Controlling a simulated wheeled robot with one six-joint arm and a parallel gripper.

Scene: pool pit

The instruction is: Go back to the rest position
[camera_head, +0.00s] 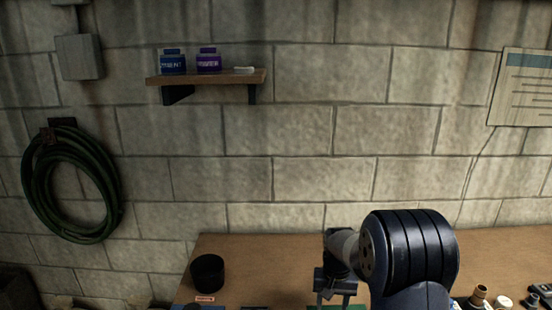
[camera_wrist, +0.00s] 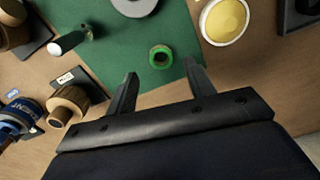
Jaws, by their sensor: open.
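My gripper (camera_wrist: 161,78) shows in the wrist view with its two dark fingers spread apart and nothing between them. It points at a green mat (camera_wrist: 140,50) on the wooden bench. A green ring-shaped roll (camera_wrist: 160,57) lies on the mat just past the fingertips, apart from them. In the head view my gripper (camera_head: 335,294) hangs over the bench at the lower middle, partly cut off by the bottom edge.
The bench (camera_head: 265,262) stands against a block wall. A black cup (camera_head: 207,273) stands at its left. Small fittings (camera_head: 479,295) sit at the right. The wrist view shows a yellow-topped round item (camera_wrist: 225,20), a green-handled tool (camera_wrist: 68,43) and a brown cylinder (camera_wrist: 68,105). A shelf (camera_head: 207,77) hangs above.

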